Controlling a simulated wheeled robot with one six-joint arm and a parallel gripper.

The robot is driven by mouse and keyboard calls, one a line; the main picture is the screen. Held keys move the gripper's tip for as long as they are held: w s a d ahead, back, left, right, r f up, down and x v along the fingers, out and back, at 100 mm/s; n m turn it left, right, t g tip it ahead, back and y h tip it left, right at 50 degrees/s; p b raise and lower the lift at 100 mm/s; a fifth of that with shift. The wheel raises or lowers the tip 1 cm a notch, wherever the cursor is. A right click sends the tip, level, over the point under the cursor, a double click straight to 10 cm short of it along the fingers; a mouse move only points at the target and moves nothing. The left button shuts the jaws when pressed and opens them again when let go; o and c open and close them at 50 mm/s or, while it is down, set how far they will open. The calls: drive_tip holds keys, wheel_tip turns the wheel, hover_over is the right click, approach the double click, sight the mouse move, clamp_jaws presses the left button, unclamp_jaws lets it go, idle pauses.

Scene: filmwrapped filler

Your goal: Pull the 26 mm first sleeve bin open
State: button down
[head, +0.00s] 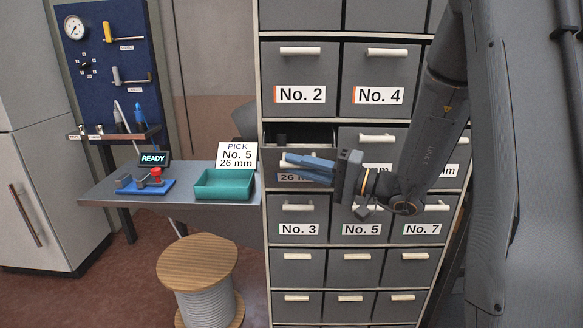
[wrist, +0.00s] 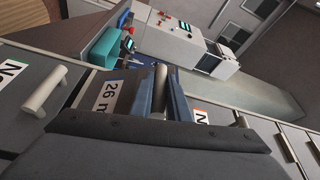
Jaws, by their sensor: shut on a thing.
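The 26 mm sleeve bin (head: 270,152) is a dark grey drawer in the left column of the cabinet, and it stands partly pulled out with its open top showing. Its label (wrist: 108,97) reads "26 m" in the wrist view, the rest being covered. My gripper (head: 290,162) has blue fingers and reaches in from the right in the head view. It is shut on the bin's pale bar handle (wrist: 160,80), which sits between the two fingers in the wrist view. Some dark content shows inside the bin.
Drawers No. 2 (head: 300,75) and No. 3 (head: 298,212) sit shut above and below. A bench with a teal tray (head: 224,184) and a sign (head: 237,156) reading "PICK No. 5 26 mm" stands left. A cable spool (head: 198,280) stands on the floor before it.

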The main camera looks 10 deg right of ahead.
drive_tip(key=shift+s+f+b, duration=0.25)
drive_tip(key=shift+f+b, duration=0.05)
drive_tip(key=shift+f, duration=0.05)
idle(0.4)
drive_tip(key=c, duration=1.7)
unclamp_jaws()
drive_tip(key=b+v, duration=0.1)
drive_tip(key=v, duration=0.7)
drive_tip(key=shift+r+b, duration=0.1)
drive_tip(key=shift+b, duration=0.3)
drive_tip(key=shift+f+b+v, duration=0.2)
drive_tip(key=shift+b+v, duration=0.15)
drive_tip(key=shift+v, duration=1.9)
drive_tip(key=shift+f+b+v, duration=0.2)
drive_tip(key=shift+b+v, duration=0.1)
drive_tip(key=shift+v, duration=1.9)
